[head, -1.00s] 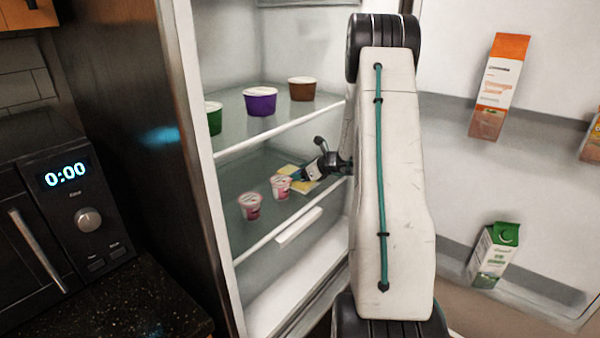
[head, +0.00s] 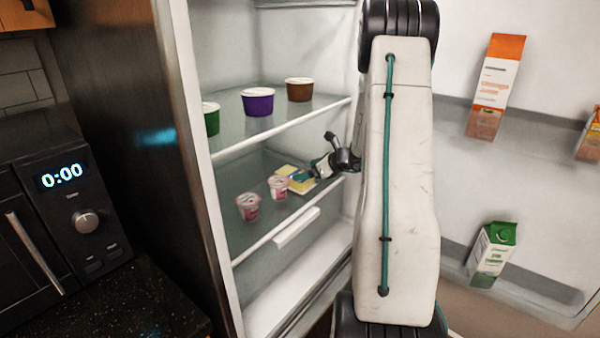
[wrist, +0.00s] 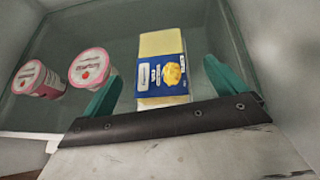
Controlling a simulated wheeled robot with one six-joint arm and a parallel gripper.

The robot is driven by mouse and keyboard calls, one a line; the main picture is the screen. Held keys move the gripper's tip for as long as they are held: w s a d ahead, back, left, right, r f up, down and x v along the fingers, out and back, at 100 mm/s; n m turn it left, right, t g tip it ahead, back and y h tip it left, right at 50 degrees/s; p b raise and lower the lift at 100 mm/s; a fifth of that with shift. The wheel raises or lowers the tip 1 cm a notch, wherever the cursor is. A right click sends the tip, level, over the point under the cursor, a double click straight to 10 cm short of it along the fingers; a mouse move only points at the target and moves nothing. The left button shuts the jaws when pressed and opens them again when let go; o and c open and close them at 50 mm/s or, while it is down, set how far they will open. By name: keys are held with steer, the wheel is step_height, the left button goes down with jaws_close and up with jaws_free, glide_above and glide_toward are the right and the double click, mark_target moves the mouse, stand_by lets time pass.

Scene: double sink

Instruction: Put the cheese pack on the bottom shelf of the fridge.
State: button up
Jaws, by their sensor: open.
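The cheese pack (wrist: 162,68), pale yellow with a dark blue label, lies flat on the lower glass shelf (head: 250,222) of the open fridge. It also shows in the head view (head: 297,180), partly hidden by my gripper. My gripper (head: 314,172) is at the front of that shelf, close to the pack. In the wrist view its two teal fingers (wrist: 165,88) are apart, one on each side of the pack's near end, with gaps between the fingers and the pack.
Two pink-lidded yogurt cups (head: 248,206) (head: 278,187) stand left of the pack. The shelf above holds a green tub (head: 210,118), a purple tub (head: 257,101) and a brown tub (head: 299,89). The fridge door with cartons (head: 493,254) is open at right.

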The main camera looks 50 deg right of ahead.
steer(key=v, duration=0.6)
steer(key=shift+s+r, duration=0.2)
steer(key=shift+s, duration=0.15)
stand_by(0.9)
